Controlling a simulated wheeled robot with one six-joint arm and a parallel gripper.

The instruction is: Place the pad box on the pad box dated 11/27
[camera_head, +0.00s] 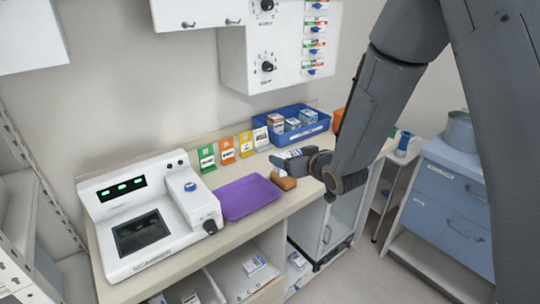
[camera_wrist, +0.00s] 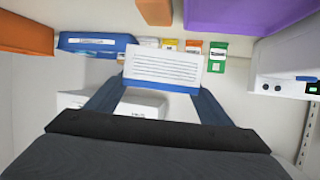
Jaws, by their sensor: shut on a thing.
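My gripper (camera_head: 280,161) is over the counter, in front of the blue bin. In the wrist view its two blue fingers (camera_wrist: 160,100) are shut on a white pad box (camera_wrist: 160,66) with printed lines and a blue edge. The held box is hard to make out in the head view. The blue bin (camera_head: 318,129) holds several small boxes, among them a white one (camera_head: 276,123) at its left and blue-and-white ones (camera_head: 308,116). Their dates are too small to read, so I cannot tell which says 11/27.
A purple tray (camera_head: 247,197) lies left of my gripper. A brown-orange block (camera_head: 284,182) sits just below it on the counter. Green (camera_head: 207,158), orange (camera_head: 227,151) and yellow (camera_head: 245,144) cards stand along the wall. A white device (camera_head: 150,220) fills the counter's left end.

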